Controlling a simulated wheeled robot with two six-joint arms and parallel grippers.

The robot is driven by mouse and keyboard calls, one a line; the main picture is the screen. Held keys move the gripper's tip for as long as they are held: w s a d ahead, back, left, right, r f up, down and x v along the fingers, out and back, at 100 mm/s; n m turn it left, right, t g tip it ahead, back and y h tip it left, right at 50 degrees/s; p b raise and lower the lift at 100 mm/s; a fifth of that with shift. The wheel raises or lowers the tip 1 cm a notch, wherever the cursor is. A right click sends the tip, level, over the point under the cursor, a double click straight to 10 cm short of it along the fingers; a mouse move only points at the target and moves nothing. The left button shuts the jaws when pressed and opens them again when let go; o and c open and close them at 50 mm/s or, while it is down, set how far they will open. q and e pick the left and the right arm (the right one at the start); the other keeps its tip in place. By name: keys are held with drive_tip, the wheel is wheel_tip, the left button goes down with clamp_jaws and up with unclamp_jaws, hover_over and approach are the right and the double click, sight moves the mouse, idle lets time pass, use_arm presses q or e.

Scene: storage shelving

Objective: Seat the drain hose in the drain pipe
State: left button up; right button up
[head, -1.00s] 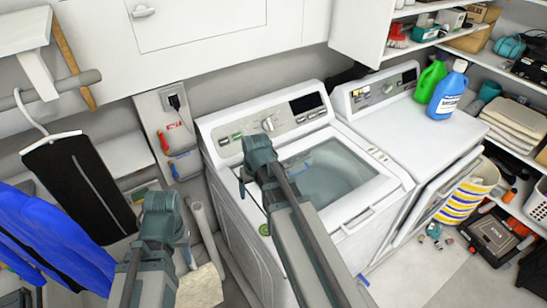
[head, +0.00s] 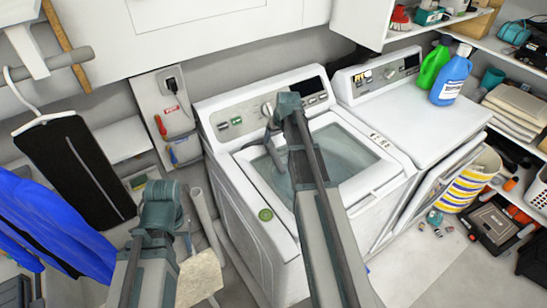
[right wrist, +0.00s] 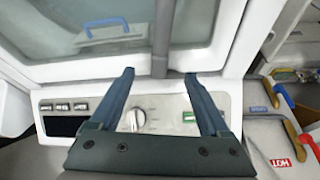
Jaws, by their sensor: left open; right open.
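A pale grey pipe (head: 203,217), which looks like the drain pipe, stands left of the washer (head: 238,195) with its upper end uncovered. I cannot clearly pick out the drain hose. A dark grey bar (right wrist: 162,38) shows between my right fingers in the right wrist view; I cannot tell what it is.
A wall box (head: 168,115) with a red and a blue valve is behind the pipe. A dryer (head: 405,125) carrying green (head: 433,65) and blue (head: 451,80) bottles stands right of the washer. Hanging clothes (head: 75,165) crowd the left. A striped basket (head: 470,185) stands at right.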

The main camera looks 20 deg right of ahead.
sight(272, 148)
drive_tip(key=b+x, duration=0.9)
drive_tip(key=x, duration=0.2)
drive_tip(key=shift+w+f, duration=0.1)
drive_tip(key=shift+c, duration=0.3)
clamp_jaws()
